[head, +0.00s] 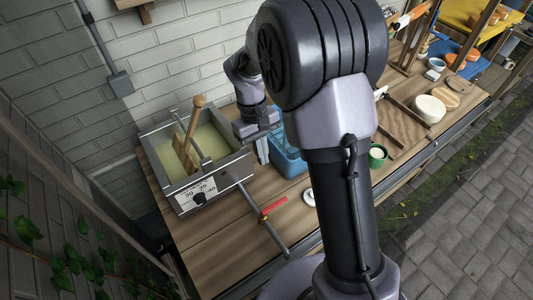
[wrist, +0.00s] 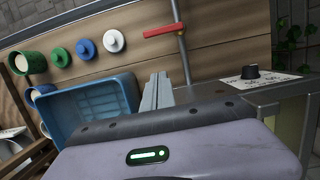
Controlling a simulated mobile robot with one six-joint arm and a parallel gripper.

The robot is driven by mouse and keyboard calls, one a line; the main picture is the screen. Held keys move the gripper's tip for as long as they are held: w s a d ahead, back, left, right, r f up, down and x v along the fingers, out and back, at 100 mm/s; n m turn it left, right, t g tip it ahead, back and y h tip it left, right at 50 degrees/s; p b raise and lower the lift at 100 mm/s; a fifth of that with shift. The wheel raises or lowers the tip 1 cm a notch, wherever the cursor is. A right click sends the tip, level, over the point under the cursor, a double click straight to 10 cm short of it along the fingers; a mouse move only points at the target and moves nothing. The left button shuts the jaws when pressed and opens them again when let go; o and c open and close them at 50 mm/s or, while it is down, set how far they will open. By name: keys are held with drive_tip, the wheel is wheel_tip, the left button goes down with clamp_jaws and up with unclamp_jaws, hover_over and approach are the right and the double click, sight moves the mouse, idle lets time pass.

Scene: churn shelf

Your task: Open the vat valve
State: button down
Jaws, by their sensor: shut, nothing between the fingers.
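The vat (head: 238,163) is a metal box with pale yellow liquid and a wooden paddle inside, at the left of the bench. A thin outlet pipe runs from its front. The valve's red lever (head: 274,205) sits on that pipe and lies crosswise to it. The red lever also shows at the top of the wrist view (wrist: 164,30). My gripper (wrist: 157,92) is shut and empty in the wrist view, apart from the lever. In the head view my gripper's body is beside the vat's right rim, and its fingertips are hard to make out.
A blue crate (head: 288,165) stands right of the vat; it also shows in the wrist view (wrist: 90,103). White, blue and green round pieces (wrist: 114,41) lie on the bench. A dial (wrist: 250,72) is on the vat's front. Bare wood surrounds the pipe.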

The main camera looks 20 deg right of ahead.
sight(274, 207)
drive_tip(key=shift+f, duration=0.2)
drive_tip(key=s+f+b, duration=0.1)
drive_tip(key=f, duration=0.2)
drive_tip(key=s+d+f+b, duration=0.1)
drive_tip(key=s+f+b, duration=0.1)
drive_tip(key=f, duration=0.1)
drive_tip(key=s+f+b, duration=0.2)
drive_tip(key=f, duration=0.1)
drive_tip(key=shift+s+d+f, duration=0.2)
drive_tip(key=shift+d+f, duration=0.15)
drive_tip(key=shift+d, duration=0.05)
drive_tip(key=shift+s+d, duration=0.1)
drive_tip(key=shift+s, duration=0.25)
drive_tip(key=shift+r, duration=0.1)
